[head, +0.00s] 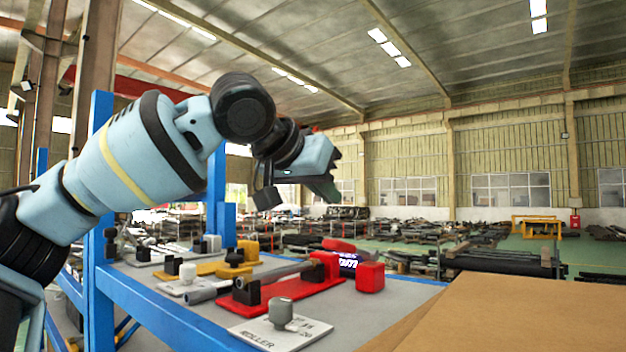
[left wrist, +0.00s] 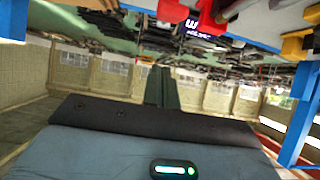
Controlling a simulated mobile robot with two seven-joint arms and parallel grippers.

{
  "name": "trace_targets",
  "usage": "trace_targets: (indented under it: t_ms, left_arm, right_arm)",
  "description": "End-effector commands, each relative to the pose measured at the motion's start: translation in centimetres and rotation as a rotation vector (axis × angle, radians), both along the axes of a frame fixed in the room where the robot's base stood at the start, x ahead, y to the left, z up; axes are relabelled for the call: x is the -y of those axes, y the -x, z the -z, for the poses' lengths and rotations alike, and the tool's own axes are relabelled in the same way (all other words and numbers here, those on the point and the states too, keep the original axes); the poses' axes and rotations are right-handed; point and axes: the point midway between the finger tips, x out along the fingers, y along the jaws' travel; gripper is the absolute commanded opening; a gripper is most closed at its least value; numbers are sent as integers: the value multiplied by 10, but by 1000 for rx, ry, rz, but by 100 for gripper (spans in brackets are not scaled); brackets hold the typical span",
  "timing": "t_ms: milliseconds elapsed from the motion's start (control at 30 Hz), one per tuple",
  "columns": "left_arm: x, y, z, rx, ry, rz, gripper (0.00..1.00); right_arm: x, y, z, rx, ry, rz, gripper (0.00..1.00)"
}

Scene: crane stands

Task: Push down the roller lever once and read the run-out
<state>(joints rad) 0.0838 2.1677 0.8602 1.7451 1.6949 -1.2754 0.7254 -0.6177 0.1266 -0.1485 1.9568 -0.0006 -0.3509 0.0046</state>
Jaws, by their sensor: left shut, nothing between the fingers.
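My left gripper (head: 326,186) is raised above the bench, apart from the things on it. Its dark fingers (left wrist: 162,88) are shut and empty in the left wrist view. A white plate (head: 302,335) at the bench front bears the word ROLLER, with a short grey knob (head: 280,313) upright on it. Behind it, a red stand (head: 285,292) carries a grey shaft, with a red block (head: 370,277) at its right. A dark display (head: 348,261) with pale characters is partly hidden by red parts; I cannot read it. I cannot tell which part is the lever.
Yellow (head: 205,268) and grey stands fill the bench farther back. A blue post (head: 101,200) and blue front rail (head: 170,310) frame the bench at left. A brown box-like surface (head: 515,312) is at the lower right. The air above the bench's right side is clear.

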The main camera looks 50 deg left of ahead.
Motion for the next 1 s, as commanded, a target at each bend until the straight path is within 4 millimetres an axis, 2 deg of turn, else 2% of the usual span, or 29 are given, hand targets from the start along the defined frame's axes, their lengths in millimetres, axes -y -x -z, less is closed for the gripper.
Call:
trace_targets:
  t_ms: [200, 300, 600, 1000]
  left_arm:
    - [-4, -34, 22, -3, 1, 1, 0]
    - [-3, -25, 32, 4, 1, 3, 0]
    - [-3, -19, 54, 3, 1, 0, 0]
    - [-3, -21, 57, 1, 1, -1, 0]
  right_arm:
    - [0, -2, -2, 6, -1, 0, 40]
    - [-1, -8, -8, 22, -1, 0, 40]
    - [0, -12, -12, 35, 0, 1, 40]
    - [1, -10, -10, 30, 2, 1, 40]
